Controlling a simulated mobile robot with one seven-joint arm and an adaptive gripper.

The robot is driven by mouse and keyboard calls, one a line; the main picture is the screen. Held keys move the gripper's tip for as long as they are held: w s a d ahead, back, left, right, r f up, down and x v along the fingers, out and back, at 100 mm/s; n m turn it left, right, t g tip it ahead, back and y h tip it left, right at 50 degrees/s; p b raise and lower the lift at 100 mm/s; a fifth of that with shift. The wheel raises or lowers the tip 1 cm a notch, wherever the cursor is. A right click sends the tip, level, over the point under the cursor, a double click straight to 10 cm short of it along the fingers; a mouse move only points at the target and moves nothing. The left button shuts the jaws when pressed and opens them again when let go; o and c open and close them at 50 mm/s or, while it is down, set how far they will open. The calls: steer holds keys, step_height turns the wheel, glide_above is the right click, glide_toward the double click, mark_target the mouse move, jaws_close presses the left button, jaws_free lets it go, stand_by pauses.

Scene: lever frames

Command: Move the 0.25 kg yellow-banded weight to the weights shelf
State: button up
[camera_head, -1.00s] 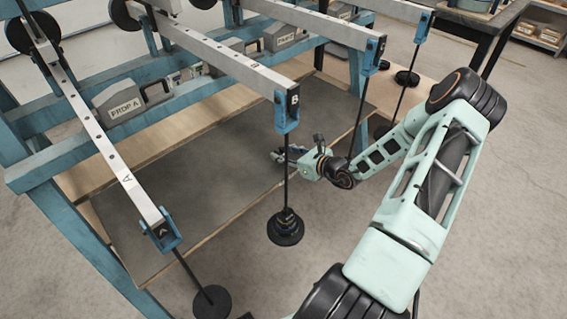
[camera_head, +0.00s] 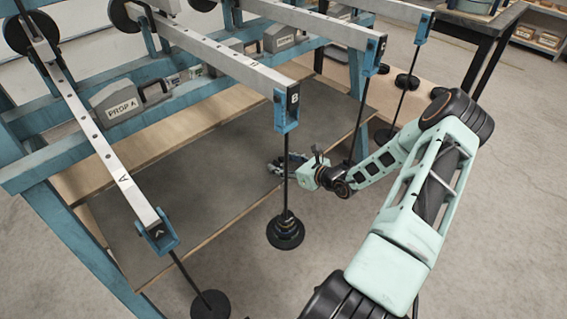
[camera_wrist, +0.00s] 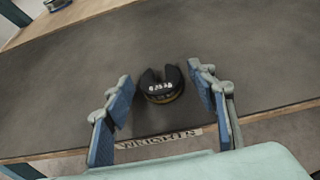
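The weight (camera_wrist: 162,86) is a small black slotted disc with a yellowish band low on its side and pale marks on its face. It rests on the dark grey mat of the shelf (camera_wrist: 260,55), near the edge strip lettered like "WEIGHTS" (camera_wrist: 160,139). My gripper (camera_wrist: 160,72) is open, its blue-padded fingers standing either side of the weight with a gap on both sides. In the head view my gripper (camera_head: 276,166) is low over the mat's right part, behind the hanging rod of lever B. I cannot make out the weight there.
Lever B's hanger carries a stack of black weights (camera_head: 285,231) close in front of my gripper. Lever A's hanger (camera_head: 210,304) hangs at the front left. Another hanger rod (camera_head: 362,118) is beside my forearm. The mat's left side (camera_head: 150,225) is bare.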

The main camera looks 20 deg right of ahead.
steer(key=shift+r, duration=0.15)
steer(key=shift+s+d+r, duration=0.1)
steer(key=shift+r, duration=0.1)
steer(key=p+v, duration=0.3)
steer(key=v, duration=0.8)
steer(key=shift+s, duration=0.35)
